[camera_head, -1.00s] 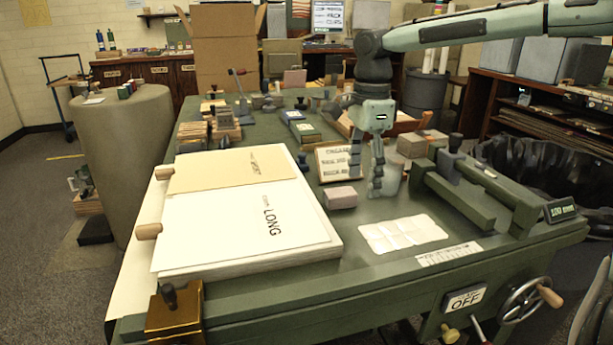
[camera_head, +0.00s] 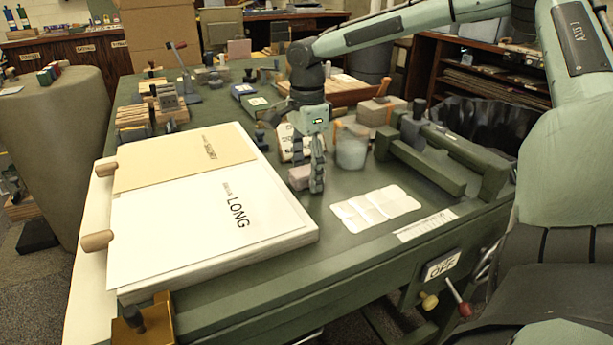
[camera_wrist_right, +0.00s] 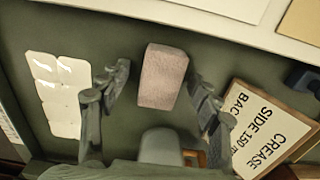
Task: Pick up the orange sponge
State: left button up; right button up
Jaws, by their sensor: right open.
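A pinkish, rough-looking block (camera_head: 299,178), perhaps the sponge though it does not look clearly orange, sits on the green table to the right of the large stack of sheets. It also shows in the right wrist view (camera_wrist_right: 162,77). My right gripper (camera_head: 309,176) points down at the block and partly hides it in the head view. In the right wrist view my right gripper (camera_wrist_right: 157,72) is open, with one finger on each side of the block. The gap on the left is wider than on the right. My left gripper is not in view.
A lettered sign (camera_wrist_right: 265,130) lies near the right finger. White sheets (camera_head: 376,208) lie to the right. The large paper stack (camera_head: 200,205) fills the table's left.

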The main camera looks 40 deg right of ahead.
jog(key=c, duration=0.8)
jog(key=shift+c, duration=0.2)
